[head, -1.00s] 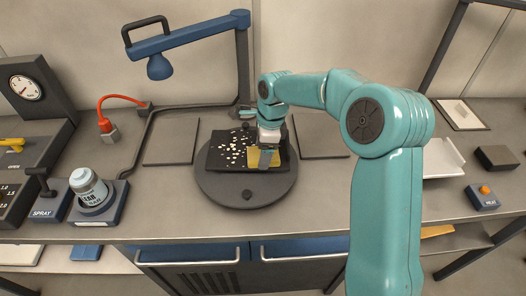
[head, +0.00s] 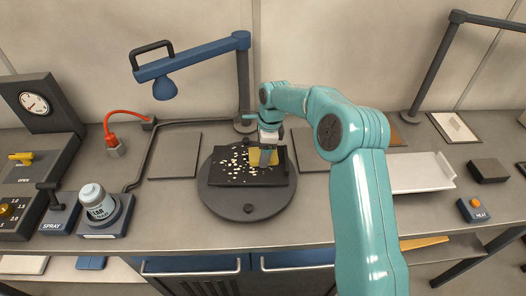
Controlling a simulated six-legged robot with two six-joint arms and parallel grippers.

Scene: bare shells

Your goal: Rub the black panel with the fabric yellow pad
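The black panel (head: 232,178) lies on a round dark turntable (head: 222,200) in the middle of the bench. Pale flecks are scattered over its left and middle part. The yellow fabric pad (head: 256,158) is on the panel's upper right part, under my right gripper (head: 267,157). The gripper points down and appears shut on the pad, though its fingers partly hide it. The pad looks to be touching the panel. My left gripper does not show in the head view.
A blue lamp arm (head: 190,55) overhangs the back left. A spray stand with a labelled jar (head: 97,203) is at the left. A white tray (head: 418,172), a dark block (head: 488,170) and a heat button box (head: 473,209) are at the right. Flat dark plates flank the turntable.

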